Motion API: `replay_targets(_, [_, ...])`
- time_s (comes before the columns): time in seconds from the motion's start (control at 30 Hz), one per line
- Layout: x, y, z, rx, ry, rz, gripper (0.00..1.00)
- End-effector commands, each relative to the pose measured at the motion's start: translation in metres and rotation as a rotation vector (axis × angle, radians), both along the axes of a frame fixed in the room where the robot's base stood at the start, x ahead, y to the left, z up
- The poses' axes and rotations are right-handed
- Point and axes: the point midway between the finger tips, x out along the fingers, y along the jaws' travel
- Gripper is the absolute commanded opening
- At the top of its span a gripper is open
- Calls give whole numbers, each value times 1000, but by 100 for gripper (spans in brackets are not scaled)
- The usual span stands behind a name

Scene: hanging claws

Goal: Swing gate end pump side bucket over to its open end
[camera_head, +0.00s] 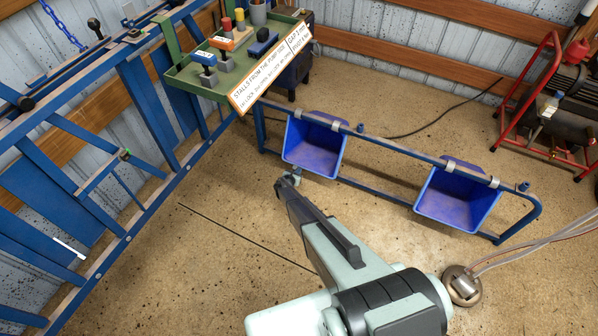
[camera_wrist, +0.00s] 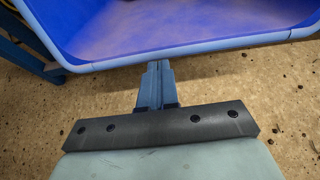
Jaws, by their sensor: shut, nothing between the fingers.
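Two blue buckets hang on a low blue rail (camera_head: 395,152). The left bucket (camera_head: 314,146) is near the rail end beside the blue gate panels (camera_head: 60,190). The right bucket (camera_head: 457,198) is near the rail's rounded far end. My gripper (camera_head: 289,181) is shut and empty, just in front of the left bucket's lower front edge. In the wrist view the closed fingers (camera_wrist: 154,75) point at a blue bucket's rim (camera_wrist: 190,48), with its inside (camera_wrist: 170,20) beyond. I cannot tell whether they touch it.
A green tray (camera_head: 215,78) with levers and a sign (camera_head: 270,68) stands behind the left rail end. A red-framed machine (camera_head: 550,100) stands at the right. Hoses run to a round metal fitting (camera_head: 462,286) on the floor. The floor before the rail is mostly clear.

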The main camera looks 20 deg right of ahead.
Motion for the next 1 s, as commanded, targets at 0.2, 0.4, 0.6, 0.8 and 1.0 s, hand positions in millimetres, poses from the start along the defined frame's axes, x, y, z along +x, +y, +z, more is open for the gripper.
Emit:
replay_targets(0.2, [-35, 33, 23, 0, 0, 6, 0])
replay_targets(0.4, [-60, 58, 38, 0, -1, 6, 0])
replay_targets(0.6, [-77, 75, 47, -2, -1, 6, 0])
replay_targets(0.8, [-84, 82, 51, 0, -1, 4, 0])
replay_targets(1.0, [-84, 83, 51, 1, -2, 4, 0])
